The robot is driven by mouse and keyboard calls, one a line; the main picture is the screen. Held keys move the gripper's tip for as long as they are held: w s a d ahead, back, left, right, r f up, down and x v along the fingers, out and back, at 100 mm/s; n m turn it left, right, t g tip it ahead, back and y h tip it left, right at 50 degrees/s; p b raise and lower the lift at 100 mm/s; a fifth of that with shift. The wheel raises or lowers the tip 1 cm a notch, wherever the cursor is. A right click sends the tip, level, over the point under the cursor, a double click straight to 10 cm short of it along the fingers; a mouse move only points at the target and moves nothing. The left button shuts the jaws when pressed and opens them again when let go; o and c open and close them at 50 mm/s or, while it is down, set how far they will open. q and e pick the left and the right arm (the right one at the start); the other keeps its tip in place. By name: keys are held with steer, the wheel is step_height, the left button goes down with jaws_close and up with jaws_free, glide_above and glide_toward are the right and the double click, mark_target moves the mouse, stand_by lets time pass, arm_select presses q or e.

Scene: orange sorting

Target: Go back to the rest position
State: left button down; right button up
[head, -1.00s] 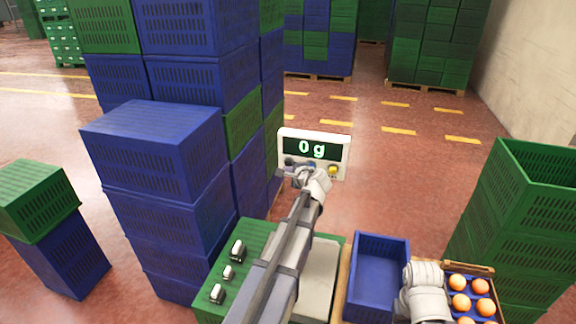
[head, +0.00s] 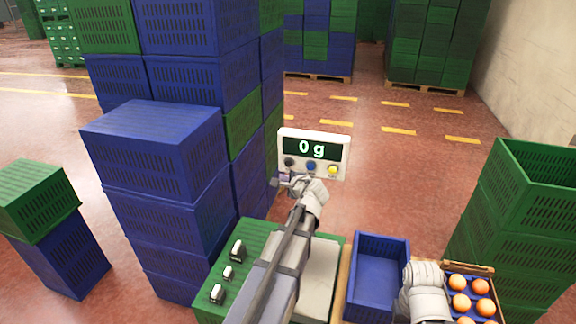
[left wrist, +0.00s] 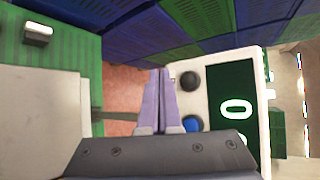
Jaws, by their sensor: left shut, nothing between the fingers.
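My left gripper (head: 279,181) is shut and empty, just below and left of the white scale display (head: 343,151). In the left wrist view its closed fingers (left wrist: 158,95) point up beside the display's black button (left wrist: 190,81) and blue button (left wrist: 192,123). The display reads 0 g, and its black, blue and yellow buttons all show in the head view. The pale scale plate (head: 320,272) is partly hidden behind my left arm. My right arm reaches in at the lower right, over the side of the orange box; its gripper fingers do not show.
A blue crate (head: 378,237) stands right of the scale, empty as far as visible. A box of oranges (head: 470,268) is beside it. A green surface (head: 252,232) with small metal-and-dark pieces lies left. Tall blue crates (head: 160,165) and green crates (head: 540,150) flank the area.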

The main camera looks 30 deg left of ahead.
stand_by(0.3)
arm_select(q)
steer(key=s+d+f+n+g+h+p, duration=0.1)
steer(key=s+d+f+n+g+h, duration=0.1)
steer(key=s+d, duration=0.6)
steer(key=s+d+f+n+g+h+p, duration=0.2)
steer(key=s+d, duration=0.7)
steer(key=d, duration=0.6)
steer(key=s+d+f+n+g+h+p, duration=0.1)
steer(key=s+d+f+n+g+h, duration=0.2)
steer(key=s+d, duration=0.5)
steer(key=d+f+g+h, duration=0.1)
steer(key=d+h, duration=0.1)
steer(key=d, duration=0.2)
steer(key=shift+s+d+f, duration=0.2)
steer(key=shift+s+d, duration=0.05)
steer(key=shift+s, duration=0.1)
arm_select(e)
step_height(320, 180, up, 4)
steer(key=shift+r, duration=0.15)
steer(key=shift+s, duration=0.1)
